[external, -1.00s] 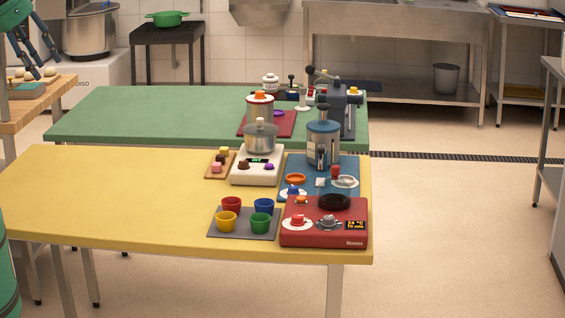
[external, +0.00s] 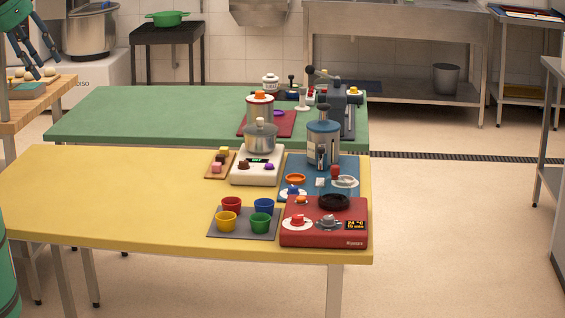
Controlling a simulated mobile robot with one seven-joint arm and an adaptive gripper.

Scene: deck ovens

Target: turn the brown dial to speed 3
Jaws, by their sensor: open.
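The brown dial (external: 243,166) is a small knob on the front of a white appliance (external: 262,178), left of its dark green-lit display. A purple knob (external: 269,167) sits on the right of the display. A steel pot with a lid (external: 260,138) stands on top of the appliance. The dial is too small to read its setting or any speed marks. My gripper (external: 46,67) is at the upper left edge, fingers apart and empty, near a wooden table and far from the dial.
Beside the appliance are a wooden board with small blocks (external: 219,162), a blue mat (external: 293,172) with a blue-lidded canister (external: 323,145), a grey mat with colored cups (external: 219,234) and a red hotplate (external: 325,236). The yellow table's left part (external: 110,195) is clear.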

